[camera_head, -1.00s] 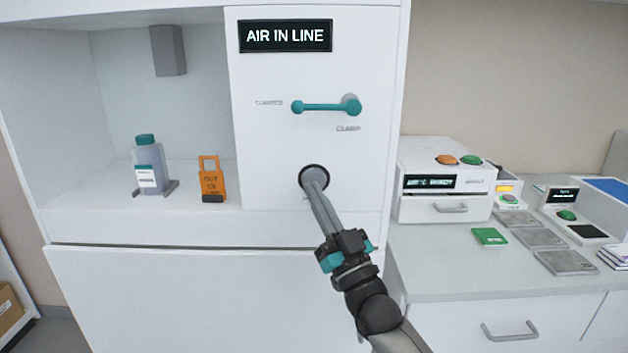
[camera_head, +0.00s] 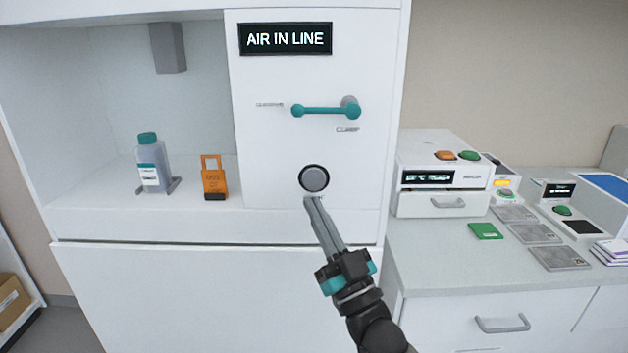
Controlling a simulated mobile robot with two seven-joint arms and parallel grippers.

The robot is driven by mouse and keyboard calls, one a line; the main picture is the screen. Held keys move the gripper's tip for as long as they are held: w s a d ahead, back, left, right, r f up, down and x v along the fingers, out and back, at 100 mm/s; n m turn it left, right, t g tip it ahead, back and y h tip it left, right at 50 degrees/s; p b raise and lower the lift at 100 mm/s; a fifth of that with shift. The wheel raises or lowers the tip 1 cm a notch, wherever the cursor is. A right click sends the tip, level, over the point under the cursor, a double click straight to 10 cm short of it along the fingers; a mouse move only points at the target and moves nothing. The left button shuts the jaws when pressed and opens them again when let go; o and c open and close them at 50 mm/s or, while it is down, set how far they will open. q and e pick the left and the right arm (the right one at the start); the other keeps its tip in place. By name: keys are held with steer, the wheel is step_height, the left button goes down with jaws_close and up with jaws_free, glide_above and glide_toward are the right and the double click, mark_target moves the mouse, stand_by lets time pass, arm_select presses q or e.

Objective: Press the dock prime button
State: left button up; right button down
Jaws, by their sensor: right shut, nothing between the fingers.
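The dock prime button (camera_head: 314,178) is a round grey button with a black ring on the white dock panel. Its small label below is mostly hidden by my gripper. The dock display (camera_head: 286,39) above reads "AIR IN LINE". My right gripper (camera_head: 309,200) is shut and empty. In the picture its fingertips lie just below the button, which is uncovered; the exact gap to the panel is hard to tell. My left gripper is not in view.
A teal lever (camera_head: 326,110) sits above the button. In the left bay stand a grey bottle (camera_head: 152,164) with a teal cap and an orange tag (camera_head: 213,178). On the right counter are a white device (camera_head: 442,176), a green card (camera_head: 485,230) and several grey plates.

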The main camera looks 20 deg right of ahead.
arm_select(q)
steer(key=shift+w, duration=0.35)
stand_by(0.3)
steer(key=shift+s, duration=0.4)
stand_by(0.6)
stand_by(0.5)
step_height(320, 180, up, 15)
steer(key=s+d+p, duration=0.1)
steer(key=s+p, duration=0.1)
steer(key=p, duration=1.2)
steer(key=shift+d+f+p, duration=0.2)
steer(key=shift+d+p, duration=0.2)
arm_select(e)
steer(key=s+n+g+y, duration=0.1)
steer(key=n, duration=0.1)
steer(key=s+n+g+y, duration=0.1)
steer(key=n+g, duration=0.1)
steer(key=n, duration=0.1)
steer(key=s+n+g+y, duration=0.1)
steer(key=n+g, duration=0.1)
steer(key=shift+s+a+r+n, duration=0.2)
steer(key=shift+s+a+n, duration=0.1)
steer(key=shift+s+n, duration=0.1)
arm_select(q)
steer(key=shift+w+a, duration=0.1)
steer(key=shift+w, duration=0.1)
arm_select(e)
steer(key=shift+w, duration=0.1)
